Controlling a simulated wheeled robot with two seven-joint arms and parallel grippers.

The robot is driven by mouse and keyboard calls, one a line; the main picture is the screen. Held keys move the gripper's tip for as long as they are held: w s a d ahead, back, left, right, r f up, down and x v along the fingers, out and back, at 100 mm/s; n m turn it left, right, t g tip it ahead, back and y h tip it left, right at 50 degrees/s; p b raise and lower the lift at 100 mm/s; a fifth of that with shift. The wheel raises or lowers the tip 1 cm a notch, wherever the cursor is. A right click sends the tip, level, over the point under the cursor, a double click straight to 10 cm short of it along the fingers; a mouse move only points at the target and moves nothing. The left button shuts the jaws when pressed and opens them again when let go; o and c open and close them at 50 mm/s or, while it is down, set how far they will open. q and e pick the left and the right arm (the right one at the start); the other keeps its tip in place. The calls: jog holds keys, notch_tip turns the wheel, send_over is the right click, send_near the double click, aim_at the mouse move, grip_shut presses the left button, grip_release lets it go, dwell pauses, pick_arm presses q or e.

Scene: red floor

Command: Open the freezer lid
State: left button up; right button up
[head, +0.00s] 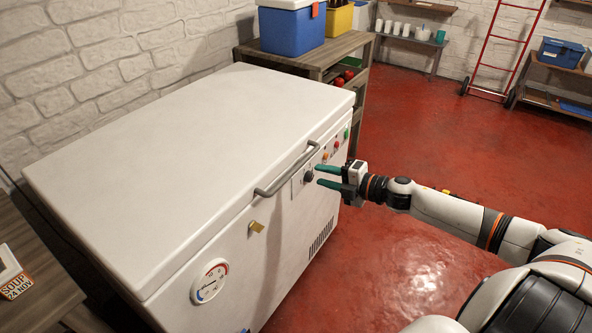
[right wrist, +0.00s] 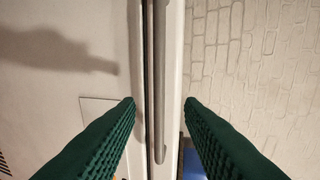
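The white chest freezer (head: 270,228) stands against the wall in the head view, and its lid (head: 190,140) is closed. A grey bar handle (head: 288,170) runs along the lid's front edge; it also shows in the right wrist view (right wrist: 158,100) as an upright bar. My right gripper (head: 317,175) is open, with green fingers pointing at the freezer front near the handle's right part. In the right wrist view the two fingers (right wrist: 160,103) lie on either side of the handle and do not appear to touch it. My left gripper is not in view.
A wooden shelf with a blue cooler (head: 292,28) stands behind the freezer. A wooden table (head: 35,275) is at the left. The red floor (head: 410,245) to the right is clear.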

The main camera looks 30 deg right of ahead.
aim_at(296, 166)
jog(key=x, duration=0.9)
jog(key=shift+w+f+p, duration=0.15)
jog(key=shift+w+p, duration=0.15)
jog(key=shift+w, duration=0.1)
jog(key=shift+c, duration=0.5)
grip_shut()
